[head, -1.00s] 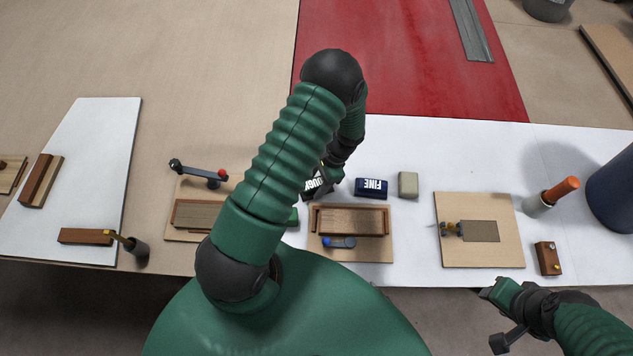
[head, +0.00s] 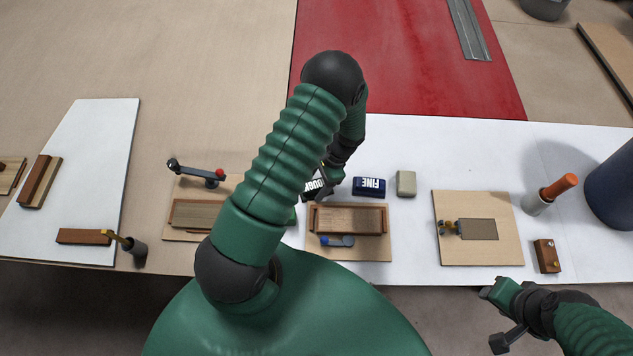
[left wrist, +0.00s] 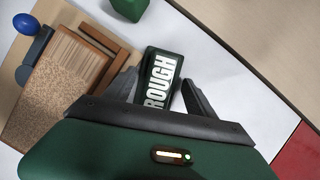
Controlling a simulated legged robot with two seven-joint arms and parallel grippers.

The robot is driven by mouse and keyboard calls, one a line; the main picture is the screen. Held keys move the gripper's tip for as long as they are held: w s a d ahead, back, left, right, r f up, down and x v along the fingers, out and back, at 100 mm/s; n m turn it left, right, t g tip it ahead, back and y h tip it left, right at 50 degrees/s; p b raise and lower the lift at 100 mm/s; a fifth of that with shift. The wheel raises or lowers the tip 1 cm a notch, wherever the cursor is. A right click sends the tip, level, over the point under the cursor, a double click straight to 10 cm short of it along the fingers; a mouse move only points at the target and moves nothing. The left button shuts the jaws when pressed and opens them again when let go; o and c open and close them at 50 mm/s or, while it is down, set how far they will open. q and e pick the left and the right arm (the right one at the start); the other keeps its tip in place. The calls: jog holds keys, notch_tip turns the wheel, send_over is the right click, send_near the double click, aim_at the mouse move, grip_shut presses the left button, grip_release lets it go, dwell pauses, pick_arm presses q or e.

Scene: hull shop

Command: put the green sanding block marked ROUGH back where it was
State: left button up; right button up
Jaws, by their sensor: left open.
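The green sanding block marked ROUGH (head: 312,188) lies on the white sheet, left of the dark blue FINE block (head: 369,187), and my left arm hides part of it. In the left wrist view the ROUGH block (left wrist: 160,78) shows its white lettering between the two fingers. My left gripper (left wrist: 162,92) is open, with one finger on each side of the block; a gap shows at least on the right. My right gripper (head: 492,291) is at the lower right, away from the blocks; its jaws are not clear.
A wooden holder (head: 385,251) with a brown block and a blue-ended tool stands in front of the FINE block. A pale block (head: 406,183) lies right of FINE. A green object (left wrist: 130,6) is partly hidden. A board (head: 507,205) and an orange-handled tool (head: 558,188) are further right.

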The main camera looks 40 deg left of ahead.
pick_arm(q)
jog(key=shift+s+d+f, duration=0.2)
jog(key=shift+s, duration=0.2)
jog(key=shift+a, duration=0.15)
jog(key=shift+r, duration=0.2)
jog(key=v, duration=1.3)
jog(key=s+d+r+n+t+h, duration=0.2)
jog(key=s+d+r+n+t, duration=0.3)
jog(key=d+r, duration=0.4)
jog(key=shift+s+d+r+t+b, duration=0.4)
jog(key=shift+s+t, duration=0.3)
jog(key=shift+s, duration=0.25)
